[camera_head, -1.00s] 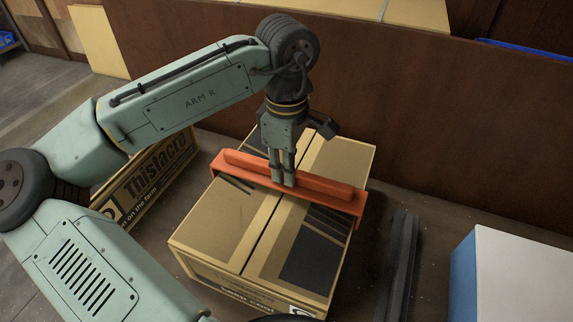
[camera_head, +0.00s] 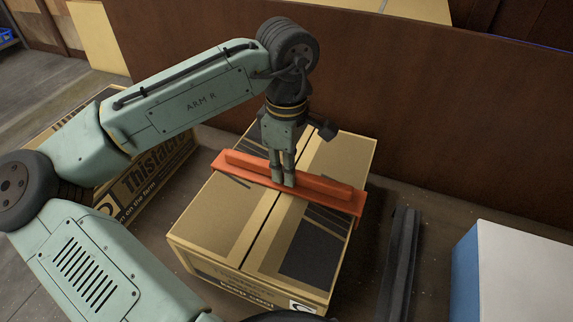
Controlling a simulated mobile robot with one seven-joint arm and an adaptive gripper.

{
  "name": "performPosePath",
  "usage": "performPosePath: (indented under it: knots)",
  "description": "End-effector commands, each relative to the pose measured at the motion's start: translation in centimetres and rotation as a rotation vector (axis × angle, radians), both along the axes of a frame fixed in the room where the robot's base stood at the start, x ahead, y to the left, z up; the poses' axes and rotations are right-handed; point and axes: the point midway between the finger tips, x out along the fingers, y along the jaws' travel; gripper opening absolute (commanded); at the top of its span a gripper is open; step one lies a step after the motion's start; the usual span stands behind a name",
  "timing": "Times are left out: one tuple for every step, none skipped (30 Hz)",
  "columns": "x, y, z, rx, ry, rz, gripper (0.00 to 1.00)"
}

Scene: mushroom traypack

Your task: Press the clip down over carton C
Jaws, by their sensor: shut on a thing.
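An orange clip (camera_head: 325,200) lies across the carton's top, from the left edge to the right edge. Its right end is bent down over the carton's side; its left end reaches the left top edge. My gripper (camera_head: 284,182) points down and is shut on the clip's raised bar, near its middle. The part of the bar between the fingers is hidden.
Another printed carton (camera_head: 150,178) stands to the left, partly behind my arm. A dark rail (camera_head: 399,265) lies right of the middle carton. A white-topped blue box (camera_head: 515,285) stands at the lower right. A brown wall (camera_head: 460,120) rises behind.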

Motion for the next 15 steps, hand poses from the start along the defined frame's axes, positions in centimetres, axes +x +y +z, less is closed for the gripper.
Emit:
performPosePath:
  knots:
    - [0.01, 0.03, 0.03, 0.001, 0.000, 0.000, 0.00]
    - [0.01, 0.03, 0.03, 0.001, 0.000, 0.000, 0.00]
    - [0.01, 0.03, 0.03, 0.001, 0.000, 0.001, 0.00]
    - [0.01, 0.03, 0.03, 0.001, 0.000, 0.001, 0.00]
    - [0.02, 0.04, 0.03, 0.001, 0.000, 0.001, 0.17]
    - [0.02, 0.04, 0.03, 0.001, 0.000, 0.001, 0.19]
    - [0.02, 0.04, 0.03, 0.001, 0.000, 0.001, 0.21]
    - [0.02, 0.04, 0.03, 0.001, 0.000, 0.001, 0.23]
    - [0.02, 0.04, 0.03, 0.001, 0.000, 0.001, 0.26]
    - [0.02, 0.04, 0.03, 0.001, 0.000, 0.001, 0.28]
    - [0.02, 0.04, 0.03, 0.001, 0.000, 0.001, 0.30]
    - [0.02, 0.04, 0.03, 0.001, 0.000, 0.001, 0.33]
    - [0.01, 0.03, 0.03, 0.001, 0.000, 0.001, 0.35]
    - [0.01, 0.03, 0.03, 0.001, 0.000, 0.001, 0.37]
    - [0.01, 0.03, 0.03, 0.001, 0.000, 0.001, 0.39]
